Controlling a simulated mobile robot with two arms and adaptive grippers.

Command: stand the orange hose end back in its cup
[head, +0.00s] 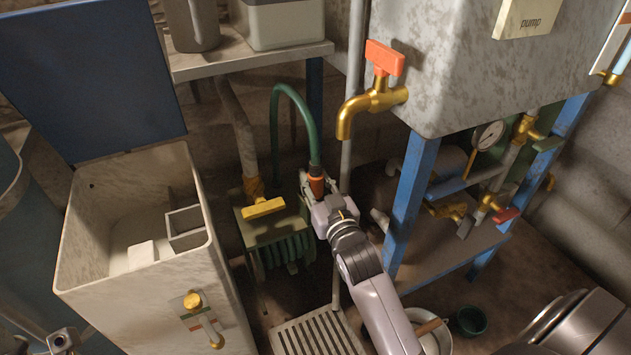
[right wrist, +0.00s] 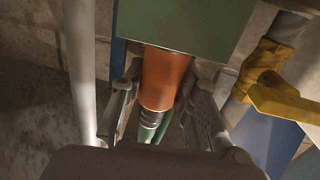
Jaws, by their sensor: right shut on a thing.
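The orange hose end (head: 317,182) is between the fingers of my right gripper (head: 318,190), which is shut on it. A green hose (head: 275,122) arches up from behind and comes down into it in the head view. In the right wrist view the orange hose end (right wrist: 165,76) lies between both fingers, with a grey ribbed collar and green hose at its lower end. A small dark green cup (head: 469,320) stands on the floor at the lower right; I cannot tell if it is the hose's cup. My left gripper is not in view.
A green box with a yellow handle (head: 263,208) stands just left of my right gripper. A vertical grey pipe (head: 355,75) and a blue post (head: 411,205) are close on the right. A floor grate (head: 318,335) and a white bowl (head: 440,340) lie below. An open bin (head: 80,265) stands left.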

